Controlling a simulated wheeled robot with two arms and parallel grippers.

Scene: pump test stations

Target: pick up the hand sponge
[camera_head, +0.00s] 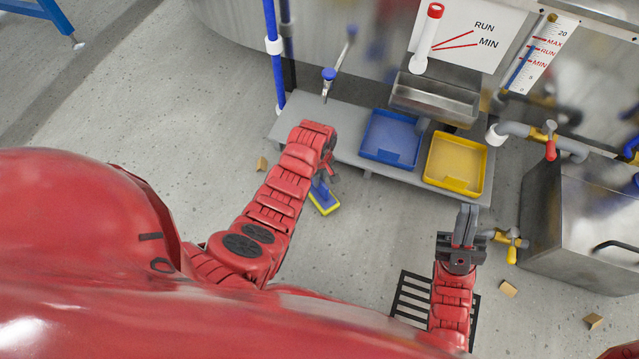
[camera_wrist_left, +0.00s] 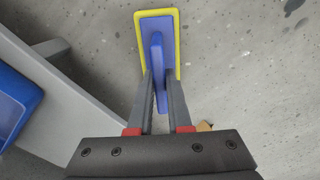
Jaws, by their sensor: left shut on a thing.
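The hand sponge (camera_head: 325,203) has a blue back with a raised blue grip and a yellow edge. In the left wrist view the sponge (camera_wrist_left: 158,22) is just beyond the fingertips, with its grip between them. My left gripper (camera_wrist_left: 158,82) is shut on that grip. In the head view my left gripper (camera_head: 324,174) is partly hidden by my own red arm, and the sponge hangs over the floor in front of the grey bench. My right gripper (camera_head: 467,222) points up the picture at the right, its fingers together and nothing seen between them.
A grey bench (camera_head: 345,146) carries a blue tray (camera_head: 391,138) and a yellow tray (camera_head: 456,164). A metal cabinet (camera_head: 590,215) and yellow-handled valve (camera_head: 512,240) stand at the right. A black floor grate (camera_head: 411,298) and small brown scraps (camera_head: 508,289) lie on the floor.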

